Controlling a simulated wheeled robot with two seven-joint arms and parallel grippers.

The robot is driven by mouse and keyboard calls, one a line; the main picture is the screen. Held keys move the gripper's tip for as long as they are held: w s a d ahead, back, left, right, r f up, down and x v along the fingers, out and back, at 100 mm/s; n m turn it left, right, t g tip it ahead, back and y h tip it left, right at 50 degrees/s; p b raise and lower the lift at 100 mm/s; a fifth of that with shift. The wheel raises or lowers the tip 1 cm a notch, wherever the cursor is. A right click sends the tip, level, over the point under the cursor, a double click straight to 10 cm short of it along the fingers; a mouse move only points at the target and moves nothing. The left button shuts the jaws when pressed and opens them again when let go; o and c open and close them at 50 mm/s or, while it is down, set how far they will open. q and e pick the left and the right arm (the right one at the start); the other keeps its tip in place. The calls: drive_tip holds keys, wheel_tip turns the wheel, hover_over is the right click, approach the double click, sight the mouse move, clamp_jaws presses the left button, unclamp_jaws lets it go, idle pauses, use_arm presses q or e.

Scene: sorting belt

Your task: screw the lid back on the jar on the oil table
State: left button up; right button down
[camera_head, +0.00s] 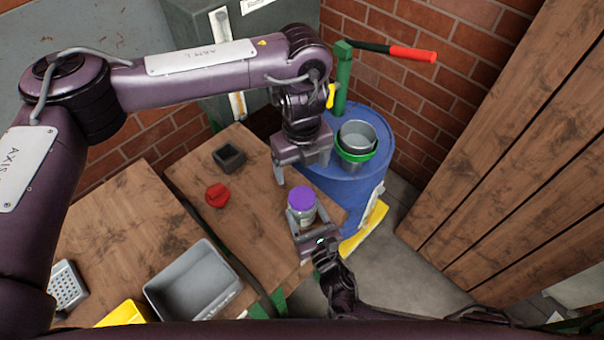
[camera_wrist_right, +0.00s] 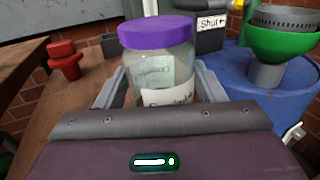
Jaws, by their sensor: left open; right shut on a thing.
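The jar (camera_head: 304,213) stands near the right end of the wooden table (camera_head: 262,245). It is clear, with paper labels, and it also shows upright in the right wrist view (camera_wrist_right: 160,78). The purple lid (camera_head: 301,198) sits level on the jar's mouth; I cannot tell whether it is screwed tight. It also shows in the right wrist view (camera_wrist_right: 157,31). My right gripper (camera_head: 304,226) is shut on the jar, with a finger on each side below the lid. My left gripper (camera_head: 302,171) is open and empty, above and behind the lid, apart from it.
A red object (camera_head: 217,195) and a small dark box (camera_head: 229,157) lie left of the jar. A blue drum (camera_head: 345,188) with a green-rimmed funnel (camera_head: 357,155) and a red-handled pump (camera_head: 412,54) stands behind right. A grey bin (camera_head: 236,285) is at front left.

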idle(0.3)
drive_tip(key=shift+c, duration=1.3)
unclamp_jaws()
drive_tip(key=shift+s+d, duration=0.1)
drive_tip(key=v, duration=0.7)
drive_tip(key=shift+s, duration=0.25)
drive_tip(key=shift+d, duration=0.1)
